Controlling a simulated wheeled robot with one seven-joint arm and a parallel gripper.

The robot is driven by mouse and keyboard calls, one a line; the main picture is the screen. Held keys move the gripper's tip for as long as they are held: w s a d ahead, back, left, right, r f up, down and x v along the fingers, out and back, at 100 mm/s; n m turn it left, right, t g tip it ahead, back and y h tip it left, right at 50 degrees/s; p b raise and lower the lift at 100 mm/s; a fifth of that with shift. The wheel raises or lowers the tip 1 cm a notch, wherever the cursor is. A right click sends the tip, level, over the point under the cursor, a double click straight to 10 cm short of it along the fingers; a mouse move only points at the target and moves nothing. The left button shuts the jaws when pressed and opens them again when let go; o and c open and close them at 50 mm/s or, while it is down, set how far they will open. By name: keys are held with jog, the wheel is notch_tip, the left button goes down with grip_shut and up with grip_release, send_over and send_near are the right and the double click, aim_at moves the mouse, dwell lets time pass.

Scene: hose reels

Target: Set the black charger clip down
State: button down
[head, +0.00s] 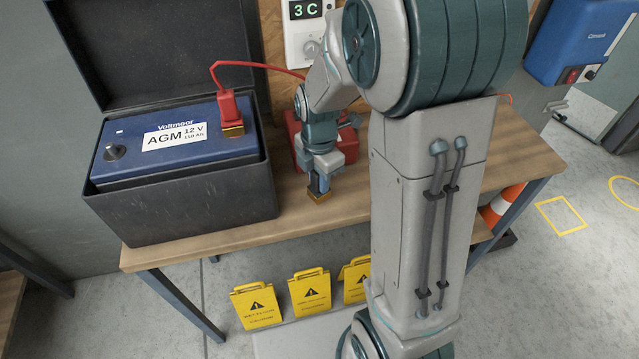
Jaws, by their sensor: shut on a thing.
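My gripper (319,179) points down over the wooden bench, to the right of the battery box. It is shut on the black charger clip, whose copper-coloured jaw end (319,197) shows below the fingers, near the bench's front edge. The clip's body is mostly hidden by the fingers. I cannot tell whether the clip touches the bench top. A red clip (229,104) with a red cable stands on the right terminal of the blue battery (187,160). The battery's left terminal (115,151) is bare.
The black battery box (190,205) stands open on the bench (415,192). A red case (295,135) sits behind my gripper, partly hidden. My arm hides much of the bench's right part. Yellow warning signs (310,292) stand below the bench front; an orange-white cone (497,207) is at right.

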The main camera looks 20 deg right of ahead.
jog(key=shift+f, duration=1.5)
jog(key=shift+f, duration=0.2)
jog(key=c, duration=1.2)
grip_release()
jog(key=shift+o, duration=0.2)
